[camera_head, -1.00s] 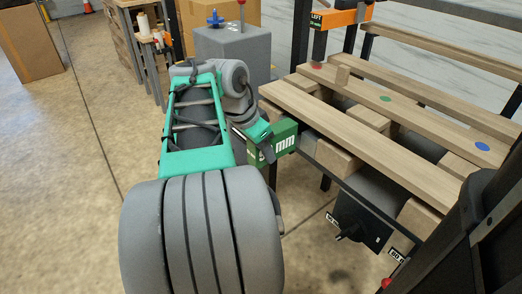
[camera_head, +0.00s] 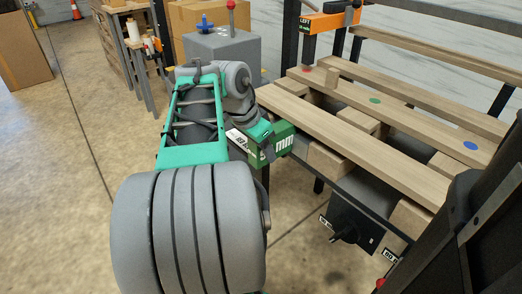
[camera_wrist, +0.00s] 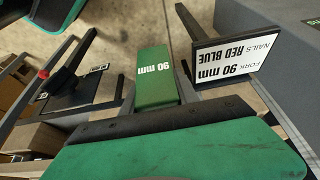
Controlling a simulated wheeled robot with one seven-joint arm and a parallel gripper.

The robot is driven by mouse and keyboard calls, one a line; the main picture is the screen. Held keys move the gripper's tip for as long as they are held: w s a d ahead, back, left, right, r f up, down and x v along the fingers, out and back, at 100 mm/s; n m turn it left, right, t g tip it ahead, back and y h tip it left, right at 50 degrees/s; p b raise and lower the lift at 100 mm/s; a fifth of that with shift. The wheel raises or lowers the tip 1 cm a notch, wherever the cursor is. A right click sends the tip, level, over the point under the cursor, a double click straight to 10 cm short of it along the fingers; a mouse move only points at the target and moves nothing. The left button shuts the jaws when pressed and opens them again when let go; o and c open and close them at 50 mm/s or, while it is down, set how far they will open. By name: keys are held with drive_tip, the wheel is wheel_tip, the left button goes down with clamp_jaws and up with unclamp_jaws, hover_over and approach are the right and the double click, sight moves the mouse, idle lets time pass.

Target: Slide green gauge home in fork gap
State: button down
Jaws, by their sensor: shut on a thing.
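The green gauge (camera_head: 284,139) is a block with a white "mm" label in the head view. My gripper (camera_head: 262,134) is shut on the gauge. The wooden pallet (camera_head: 350,135) has long boards on blocks, with fork gaps under the boards.
A white sign (camera_wrist: 222,60) reads "FORK 90 mm NAILS RED BLUE". Red, green and blue dots mark the pallet's middle board. A black box with a knob (camera_head: 346,228) is below the front board. A grey pedestal (camera_head: 228,48) stands behind my arm. Open floor lies left.

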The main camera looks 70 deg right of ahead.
sight(274, 143)
drive_tip(key=shift+s+d, duration=0.3)
drive_tip(key=shift+d, duration=0.3)
drive_tip(key=shift+s+d, duration=0.15)
drive_tip(key=shift+d, duration=0.15)
drive_tip(key=shift+s+d, duration=0.35)
drive_tip(key=shift+d, duration=0.3)
drive_tip(key=shift+d, duration=0.15)
drive_tip(key=c, duration=0.8)
unclamp_jaws()
drive_tip(key=shift+c, duration=0.2)
drive_tip(key=p+v, duration=0.4)
drive_tip(key=v, duration=0.3)
drive_tip(key=shift+r, duration=0.35)
